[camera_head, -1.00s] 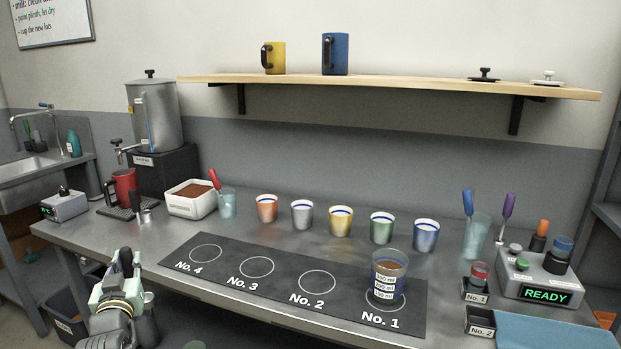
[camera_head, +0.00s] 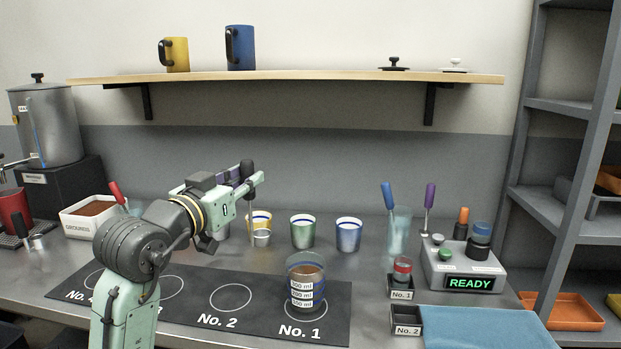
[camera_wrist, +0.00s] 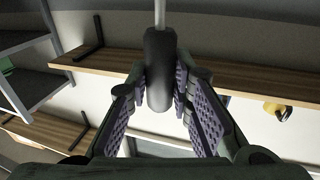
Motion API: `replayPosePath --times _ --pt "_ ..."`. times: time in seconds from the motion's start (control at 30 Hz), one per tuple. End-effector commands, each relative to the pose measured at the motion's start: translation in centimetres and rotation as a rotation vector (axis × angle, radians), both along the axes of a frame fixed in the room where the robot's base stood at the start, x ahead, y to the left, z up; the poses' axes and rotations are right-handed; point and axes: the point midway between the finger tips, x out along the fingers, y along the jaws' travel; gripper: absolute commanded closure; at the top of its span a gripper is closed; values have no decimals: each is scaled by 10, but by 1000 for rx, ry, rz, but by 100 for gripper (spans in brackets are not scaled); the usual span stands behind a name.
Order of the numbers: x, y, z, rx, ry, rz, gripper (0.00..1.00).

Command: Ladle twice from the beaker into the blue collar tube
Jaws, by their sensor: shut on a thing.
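My gripper (camera_head: 253,184) is shut on the black handle of the ladle (camera_head: 247,168); the handle also shows between the fingers in the wrist view (camera_wrist: 159,70). The ladle's thin stem hangs down to a small metal bowl (camera_head: 262,238), seen in front of the yellow cup. I cannot tell what is in the bowl. The beaker (camera_head: 305,285), glass with brown liquid and ml labels, stands on the No. 1 circle, right of and below the bowl in the picture.
A red collar tube (camera_head: 402,268) stands in the No. 1 holder. A blue cloth (camera_head: 485,327) lies in front. Several cups, including a green one (camera_head: 303,231), line the back. A glass (camera_head: 398,236) holds tools.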

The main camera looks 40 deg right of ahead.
Motion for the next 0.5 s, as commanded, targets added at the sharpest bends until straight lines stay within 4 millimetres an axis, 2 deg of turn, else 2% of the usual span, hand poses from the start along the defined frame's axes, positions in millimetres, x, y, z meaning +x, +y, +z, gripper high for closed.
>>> replayPosePath --times 0.03,0.1,0.2,0.33,0.5 --pt "-16 -9 4 -2 -5 -39 100" --pt "-33 -19 9 -3 -4 -84 100" --pt "-51 -28 13 -2 -3 -129 100" --pt "-61 -33 16 -2 0 -154 100" --pt "-63 -34 16 -2 0 -158 100"
